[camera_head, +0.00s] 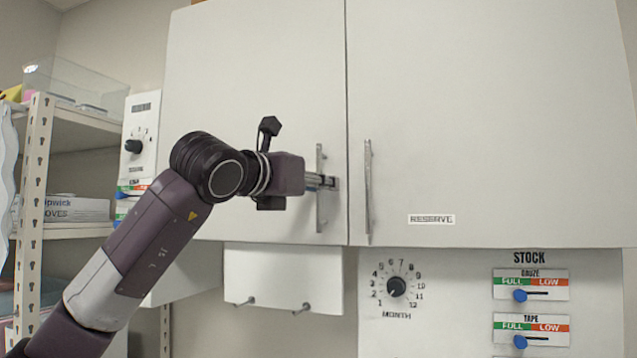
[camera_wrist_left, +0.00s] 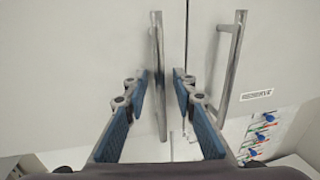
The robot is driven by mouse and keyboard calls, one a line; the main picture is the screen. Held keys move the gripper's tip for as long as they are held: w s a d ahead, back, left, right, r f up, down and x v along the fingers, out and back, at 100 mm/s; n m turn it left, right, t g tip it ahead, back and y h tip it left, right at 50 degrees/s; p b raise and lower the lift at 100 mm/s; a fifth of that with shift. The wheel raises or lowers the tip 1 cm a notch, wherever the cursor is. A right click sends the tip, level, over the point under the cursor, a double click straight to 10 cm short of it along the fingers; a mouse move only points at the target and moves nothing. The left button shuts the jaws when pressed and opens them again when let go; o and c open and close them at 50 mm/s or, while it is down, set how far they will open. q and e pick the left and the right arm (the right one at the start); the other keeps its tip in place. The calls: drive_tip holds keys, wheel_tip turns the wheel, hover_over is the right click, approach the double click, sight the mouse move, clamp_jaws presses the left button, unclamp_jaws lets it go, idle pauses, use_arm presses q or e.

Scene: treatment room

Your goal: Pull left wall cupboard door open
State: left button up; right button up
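The left wall cupboard door (camera_head: 255,70) is a plain pale panel that looks closed, its right edge along the seam with the right door (camera_head: 480,100). Its upright metal bar handle (camera_head: 319,215) is near that seam; it also shows in the left wrist view (camera_wrist_left: 160,115). My left gripper (camera_head: 328,182) is at the middle of this handle. In the left wrist view its blue-padded fingers (camera_wrist_left: 162,84) are apart, one on each side of the handle, with visible gaps. Whether either finger touches the bar is not clear. My right gripper is not in view.
The right door's handle (camera_head: 367,190) stands close beside the left one, right of my gripper. Below are a month dial (camera_head: 397,286), stock sliders (camera_head: 530,284) and a hook panel (camera_head: 283,275). A shelf rack (camera_head: 35,180) stands at the left.

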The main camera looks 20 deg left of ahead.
use_arm(q)
clamp_jaws()
